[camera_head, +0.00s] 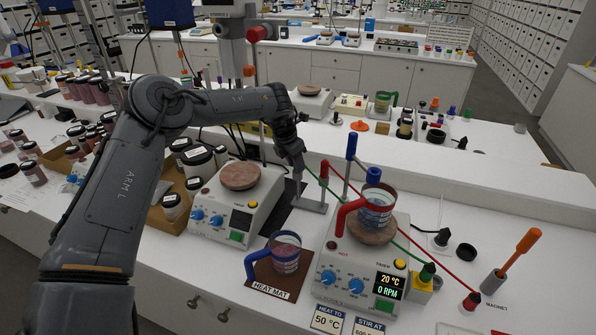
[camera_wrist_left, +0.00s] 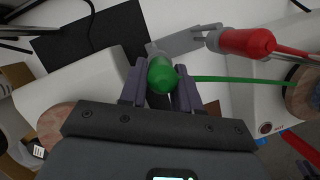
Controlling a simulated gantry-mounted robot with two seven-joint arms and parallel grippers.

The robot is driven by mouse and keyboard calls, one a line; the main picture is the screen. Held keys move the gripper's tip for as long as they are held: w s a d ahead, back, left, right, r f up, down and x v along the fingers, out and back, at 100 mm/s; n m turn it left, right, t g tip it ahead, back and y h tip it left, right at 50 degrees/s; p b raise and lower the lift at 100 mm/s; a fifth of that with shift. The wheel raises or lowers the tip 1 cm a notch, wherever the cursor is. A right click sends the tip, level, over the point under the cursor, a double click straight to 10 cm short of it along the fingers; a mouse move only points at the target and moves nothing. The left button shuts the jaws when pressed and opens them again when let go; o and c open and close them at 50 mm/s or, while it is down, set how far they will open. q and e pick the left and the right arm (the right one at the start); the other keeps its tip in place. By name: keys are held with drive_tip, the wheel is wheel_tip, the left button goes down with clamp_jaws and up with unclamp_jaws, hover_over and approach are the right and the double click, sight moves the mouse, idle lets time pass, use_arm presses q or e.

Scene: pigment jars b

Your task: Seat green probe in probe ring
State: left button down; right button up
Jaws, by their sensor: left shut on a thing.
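My left gripper (camera_head: 298,170) reaches in between the two hotplates in the head view. In the left wrist view its fingers (camera_wrist_left: 167,92) are shut on the green probe (camera_wrist_left: 163,74), whose rounded green top faces the camera; a green cable runs right from it. The red probe (camera_wrist_left: 246,42) stands just to the right, with a grey metal holder part beside its tip; it also shows in the head view (camera_head: 324,171). A grey metal plate (camera_head: 309,205) lies below the gripper. I cannot clearly make out the probe ring or whether the green probe touches it.
The right hotplate (camera_head: 335,268) carries a red-handled beaker (camera_head: 376,208). The left hotplate (camera_head: 222,218) has a bare round top. A blue-handled beaker (camera_head: 285,255) stands on the heat mat (camera_head: 262,279).

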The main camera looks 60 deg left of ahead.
use_arm(q)
drive_tip(key=shift+r+p, duration=0.5)
drive_tip(key=shift+r, duration=0.3)
